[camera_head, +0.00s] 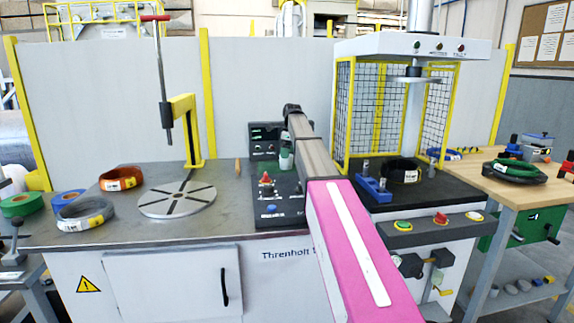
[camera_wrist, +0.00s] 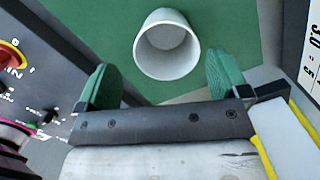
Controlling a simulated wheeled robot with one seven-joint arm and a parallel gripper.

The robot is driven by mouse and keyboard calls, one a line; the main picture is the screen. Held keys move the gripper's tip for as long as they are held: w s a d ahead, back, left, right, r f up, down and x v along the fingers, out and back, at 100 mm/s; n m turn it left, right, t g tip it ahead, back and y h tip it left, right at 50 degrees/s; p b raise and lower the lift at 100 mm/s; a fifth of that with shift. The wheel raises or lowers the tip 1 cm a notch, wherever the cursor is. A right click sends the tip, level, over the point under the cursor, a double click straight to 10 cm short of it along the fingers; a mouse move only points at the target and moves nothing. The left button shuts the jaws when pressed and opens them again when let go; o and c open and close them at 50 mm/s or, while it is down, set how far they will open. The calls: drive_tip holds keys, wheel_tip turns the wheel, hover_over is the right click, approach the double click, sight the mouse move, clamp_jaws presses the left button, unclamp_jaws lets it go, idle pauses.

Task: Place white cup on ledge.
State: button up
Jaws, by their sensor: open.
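The white cup (camera_wrist: 167,45) is in the wrist view, open end toward the camera, over a green surface (camera_wrist: 235,20). My gripper (camera_wrist: 162,78) is open, with one green finger pad at each side. The cup lies ahead of the gap between the pads, with clear space around it and no visible contact. In the head view my pink and grey arm reaches over the bench to the control panel. A small pale, greenish shape (camera_head: 286,160) shows there beside my arm; I cannot tell whether it is cup or finger. I cannot identify the ledge for certain.
A control box (camera_head: 264,140) stands behind the black panel with a red knob (camera_head: 266,178). A round slotted plate (camera_head: 177,199) and several coils lie to the left. A yellow mesh-guarded press (camera_head: 412,48) stands to the right. The grey bench front is mostly clear.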

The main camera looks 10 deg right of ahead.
sight(286, 162)
drive_tip(key=shift+w+a+f, duration=0.1)
drive_tip(key=shift+w+f, duration=0.1)
drive_tip(key=shift+f, duration=0.8)
drive_tip(key=shift+w+a+f, duration=0.1)
drive_tip(key=shift+w+f, duration=0.05)
drive_tip(key=shift+f, duration=0.9)
drive_tip(key=shift+w+a+f, duration=0.1)
drive_tip(key=shift+w+f, duration=0.1)
drive_tip(key=shift+f, duration=0.8)
drive_tip(key=shift+c, duration=0.2)
drive_tip(key=c, duration=1)
drive_tip(key=shift+r, duration=0.1)
